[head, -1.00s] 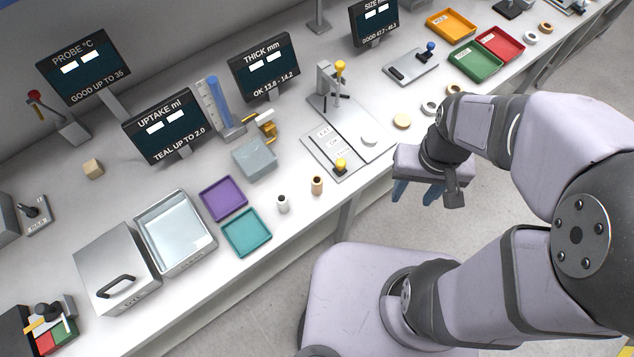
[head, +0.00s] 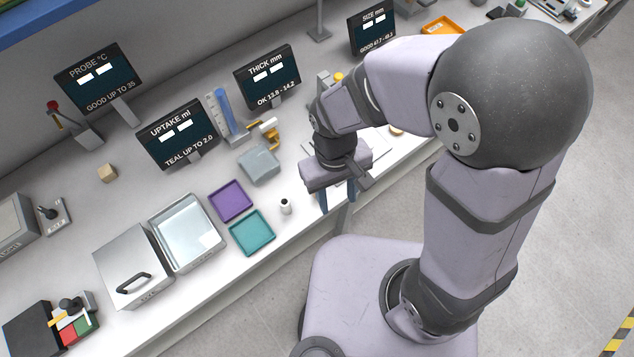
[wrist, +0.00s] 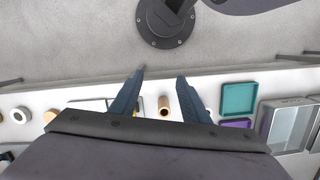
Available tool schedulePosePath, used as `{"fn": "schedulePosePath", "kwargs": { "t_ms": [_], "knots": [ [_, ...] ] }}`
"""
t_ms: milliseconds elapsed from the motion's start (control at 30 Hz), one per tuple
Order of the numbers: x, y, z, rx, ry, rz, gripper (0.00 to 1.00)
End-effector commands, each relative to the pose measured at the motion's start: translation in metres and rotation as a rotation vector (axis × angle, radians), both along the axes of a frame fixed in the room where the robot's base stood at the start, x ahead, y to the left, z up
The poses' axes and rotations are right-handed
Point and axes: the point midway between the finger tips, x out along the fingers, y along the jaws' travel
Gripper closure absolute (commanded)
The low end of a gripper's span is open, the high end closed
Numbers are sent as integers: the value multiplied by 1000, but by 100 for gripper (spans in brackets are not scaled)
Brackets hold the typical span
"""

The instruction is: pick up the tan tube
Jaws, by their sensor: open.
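The tan tube (wrist: 164,106) stands near the front edge of the bench in the wrist view, showing between the two fingers. In the head view now it is hidden behind my gripper (head: 338,198). My gripper also shows in the wrist view (wrist: 160,80), with its two blue fingers apart and nothing held between them. It is over the front edge of the bench. How far the fingertips are from the tube I cannot tell.
A white tube (head: 286,206) stands left of my gripper. A teal tray (head: 251,233), a purple tray (head: 231,201) and a clear-topped metal basin (head: 187,233) lie further left. The thickness display (head: 267,76) stands behind.

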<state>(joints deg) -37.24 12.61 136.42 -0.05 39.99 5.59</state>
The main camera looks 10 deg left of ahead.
Motion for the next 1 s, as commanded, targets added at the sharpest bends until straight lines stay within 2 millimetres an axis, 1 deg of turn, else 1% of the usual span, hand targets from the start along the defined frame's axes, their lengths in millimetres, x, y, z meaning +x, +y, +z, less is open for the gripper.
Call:
{"fn": "schedulePosePath", "kwargs": {
  "t_ms": [33,100,300,433,600,700,833,1000],
  "knots": [
    [6,10,1,0,-13,-35,58],
    [14,18,-1,4,-35,-109,58],
    [41,38,6,31,-106,-363,58],
    [52,46,10,45,-137,-547,58],
    [55,48,10,41,-154,-773,58],
    [55,49,10,38,-158,-854,58],
    [55,48,10,34,-160,-900,58],
    [55,48,7,31,-158,-905,58]
  ]
}}
